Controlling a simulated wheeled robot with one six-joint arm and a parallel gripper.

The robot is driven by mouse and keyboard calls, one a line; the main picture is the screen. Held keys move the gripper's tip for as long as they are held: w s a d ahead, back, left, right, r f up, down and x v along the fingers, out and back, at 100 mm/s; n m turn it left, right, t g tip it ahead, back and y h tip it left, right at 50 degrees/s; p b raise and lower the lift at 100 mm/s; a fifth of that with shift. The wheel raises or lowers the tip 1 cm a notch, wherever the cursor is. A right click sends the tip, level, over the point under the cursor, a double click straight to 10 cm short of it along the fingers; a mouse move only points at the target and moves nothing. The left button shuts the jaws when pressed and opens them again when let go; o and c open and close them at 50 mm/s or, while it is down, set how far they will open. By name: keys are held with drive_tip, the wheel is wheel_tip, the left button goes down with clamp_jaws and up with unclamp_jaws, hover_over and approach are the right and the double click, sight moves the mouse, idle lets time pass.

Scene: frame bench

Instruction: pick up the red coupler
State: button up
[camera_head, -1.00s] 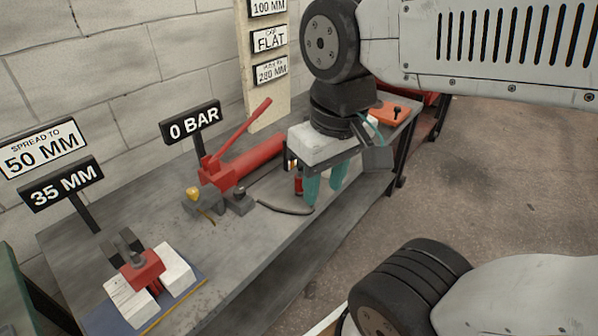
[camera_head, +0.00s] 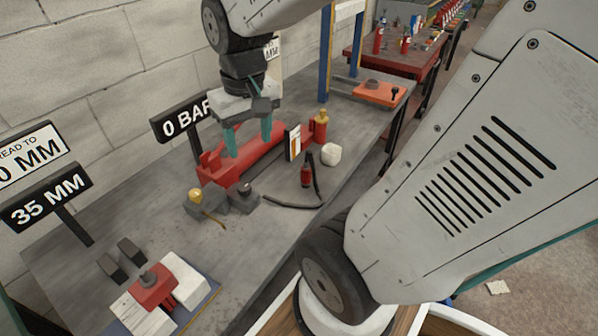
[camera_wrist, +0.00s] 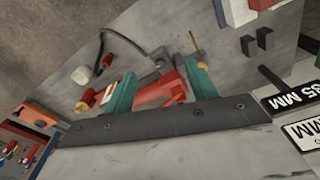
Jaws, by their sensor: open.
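The red coupler (camera_head: 306,177) is small and dark-banded and stands on the bench beside the black hose (camera_head: 290,205). In the wrist view it seems to be the small red piece by the hose (camera_wrist: 107,60), too small to make out well. My gripper (camera_head: 249,145) is open and empty, its teal fingers pointing down over the red hand pump (camera_head: 262,160), left of the coupler and apart from it. In the wrist view both fingers of my gripper (camera_wrist: 160,69) straddle the view of the pump (camera_wrist: 160,92), with the coupler outside them to the left.
A whitish lump (camera_head: 331,155), a red cylinder with a brass top (camera_head: 319,128) and a small upright card (camera_head: 293,143) stand close to the coupler. A spreader (camera_head: 153,287) on white blocks is at front left. An orange case (camera_head: 380,93) lies at the far end.

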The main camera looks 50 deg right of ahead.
drive_tip(key=w+d+f+m, duration=0.2)
drive_tip(key=w+d+f, duration=0.2)
drive_tip(key=d+f, duration=0.3)
drive_tip(key=m, duration=0.2)
approach(306, 167)
drive_tip(key=w+a, duration=0.3)
drive_tip(key=a, duration=0.2)
drive_tip(key=shift+m+g, duration=0.4)
drive_tip(key=shift+m, duration=0.3)
drive_tip(key=d+f, duration=0.1)
drive_tip(key=s+d+f, duration=0.1)
drive_tip(key=d+f, duration=0.3)
drive_tip(key=shift+s+d+f, duration=0.15)
drive_tip(key=shift+s+d, duration=0.05)
drive_tip(key=shift+s, duration=0.2)
drive_tip(key=f, duration=0.6)
drive_tip(key=shift+d+f, duration=0.2)
drive_tip(key=shift+d, duration=0.1)
drive_tip(key=shift+f, duration=0.5)
drive_tip(key=c, duration=1.2)
